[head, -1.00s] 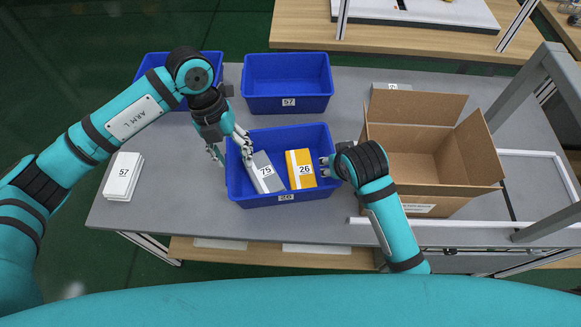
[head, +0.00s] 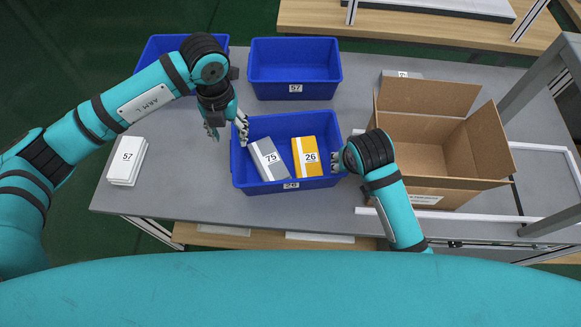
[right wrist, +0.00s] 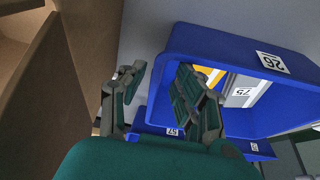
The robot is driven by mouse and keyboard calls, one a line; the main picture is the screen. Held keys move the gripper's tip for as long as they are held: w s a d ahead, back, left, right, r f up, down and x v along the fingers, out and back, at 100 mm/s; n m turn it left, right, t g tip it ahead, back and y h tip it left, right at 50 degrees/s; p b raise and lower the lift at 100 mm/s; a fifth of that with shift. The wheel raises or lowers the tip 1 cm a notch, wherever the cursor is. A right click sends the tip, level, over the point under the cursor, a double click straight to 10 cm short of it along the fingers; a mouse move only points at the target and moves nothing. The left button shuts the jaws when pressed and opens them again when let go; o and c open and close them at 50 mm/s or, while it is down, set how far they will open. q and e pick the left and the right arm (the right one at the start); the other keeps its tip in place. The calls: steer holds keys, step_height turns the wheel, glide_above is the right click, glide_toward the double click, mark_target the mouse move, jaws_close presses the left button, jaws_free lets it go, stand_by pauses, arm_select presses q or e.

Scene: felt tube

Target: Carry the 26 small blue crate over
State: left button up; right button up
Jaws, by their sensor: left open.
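The small blue crate labelled 26 (head: 291,185) stands on the grey table and holds a grey box marked 75 (head: 268,160) and a yellow box marked 26 (head: 306,157). My left gripper (head: 226,130) is open at the crate's left side, its fingers spread near the left rim. My right gripper (head: 338,161) is at the crate's right rim.
A blue crate labelled 57 (head: 295,70) stands behind, with another blue crate (head: 160,48) partly behind my left arm. An open cardboard box (head: 440,183) is close on the right. White boxes marked 57 (head: 126,160) lie at the left. Bare table (head: 175,185) shows at front left.

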mark_target(237, 159)
arm_select(q)
step_height(237, 159, down, 12)
steer(key=shift+f, duration=0.2)
arm_select(e)
steer(key=x, duration=0.8)
steer(key=shift+w+f, duration=0.2)
steer(key=shift+f, duration=0.05)
arm_select(q)
steer(key=c, duration=0.6)
arm_select(e)
steer(key=c, duration=0.6)
arm_select(q)
jaws_close()
arm_select(e)
jaws_close()
arm_select(q)
steer(key=shift+a, duration=0.1)
arm_select(e)
steer(key=shift+d, duration=0.15)
arm_select(q)
steer(key=shift+a, duration=0.1)
arm_select(e)
steer(key=shift+w, duration=0.1)
